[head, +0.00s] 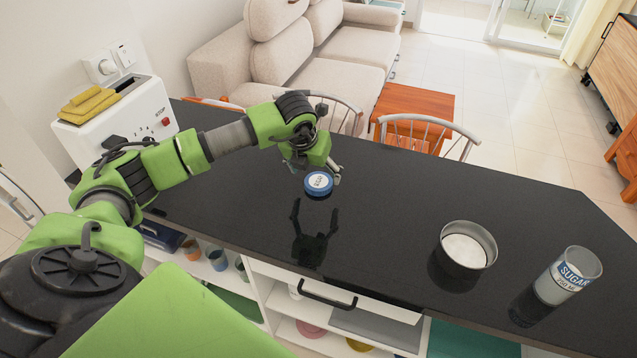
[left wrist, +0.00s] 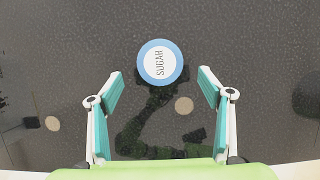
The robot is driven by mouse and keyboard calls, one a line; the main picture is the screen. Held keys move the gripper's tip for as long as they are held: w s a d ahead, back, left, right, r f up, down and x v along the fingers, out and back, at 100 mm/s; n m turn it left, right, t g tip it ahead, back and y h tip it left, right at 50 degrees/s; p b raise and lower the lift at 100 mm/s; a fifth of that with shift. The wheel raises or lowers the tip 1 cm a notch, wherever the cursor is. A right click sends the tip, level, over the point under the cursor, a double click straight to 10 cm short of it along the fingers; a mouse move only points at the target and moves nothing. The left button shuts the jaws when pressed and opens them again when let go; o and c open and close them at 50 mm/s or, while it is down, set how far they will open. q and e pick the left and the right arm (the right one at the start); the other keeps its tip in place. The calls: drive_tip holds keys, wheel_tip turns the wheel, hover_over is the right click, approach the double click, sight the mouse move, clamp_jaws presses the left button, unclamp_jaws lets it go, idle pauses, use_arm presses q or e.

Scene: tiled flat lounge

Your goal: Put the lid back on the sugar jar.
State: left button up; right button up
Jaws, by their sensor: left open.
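The lid (head: 318,184) is a blue disc with a white label, lying on the black counter; it also shows in the left wrist view (left wrist: 160,62), where its label reads SUGAR. My left gripper (head: 313,170) is open just above and behind the lid in the head view. In the left wrist view, my left gripper's fingers (left wrist: 161,76) are spread, with the lid ahead between the tips and nothing held. The sugar jar (head: 568,277) is a clear, lidless glass with a blue SUGAR label, upright at the counter's right. My right gripper is not in view.
A metal pot (head: 467,247) with white contents stands on the black counter (head: 390,205), between the lid and the jar. Chairs (head: 430,132) line the far edge. The counter between lid and pot is clear.

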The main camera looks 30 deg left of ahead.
sight(318, 181)
use_arm(q)
drive_tip(key=shift+w+f+p, duration=0.15)
drive_tip(key=shift+f+p, duration=0.15)
drive_tip(key=shift+p, duration=0.1)
drive_tip(key=p+x, duration=0.1)
drive_tip(key=x, duration=0.2)
drive_tip(key=shift+w+f, duration=0.15)
drive_tip(key=shift+f, duration=0.05)
drive_tip(key=shift+w+a+f+p, duration=0.1)
drive_tip(key=shift+w+f+p, duration=0.15)
drive_tip(key=shift+f, duration=0.25)
drive_tip(key=c, duration=1)
